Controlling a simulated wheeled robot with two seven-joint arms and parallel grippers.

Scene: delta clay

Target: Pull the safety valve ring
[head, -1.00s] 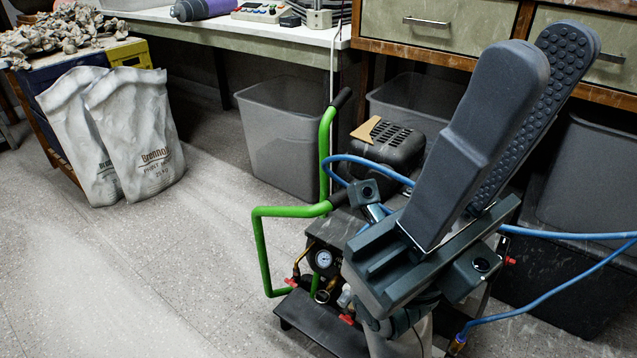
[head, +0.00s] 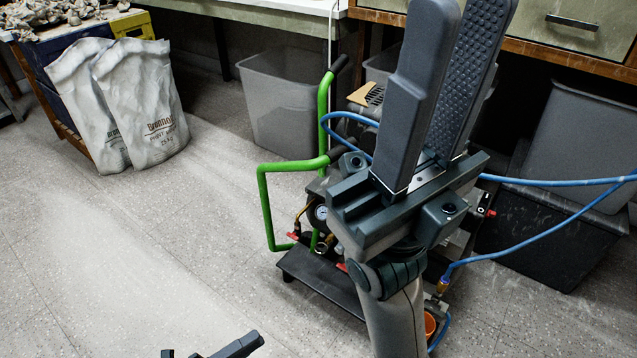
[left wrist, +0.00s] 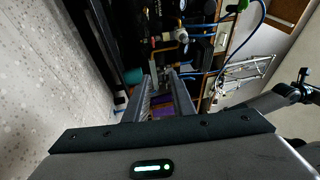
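A small air compressor with a green handle (head: 264,215) stands on the floor. Its round gauge (head: 321,212), brass fittings and red levers (head: 342,267) show left of my gripper. In the left wrist view, brass and red fittings (left wrist: 181,36) are ahead of the fingers. I cannot make out the safety valve ring for certain.
Blue hoses (head: 560,182) run right from the compressor. Grey bins (head: 285,110) and a dark box (head: 545,235) stand under the bench. White sacks (head: 145,105) stand at the left. The floor (head: 150,235) at left is clear.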

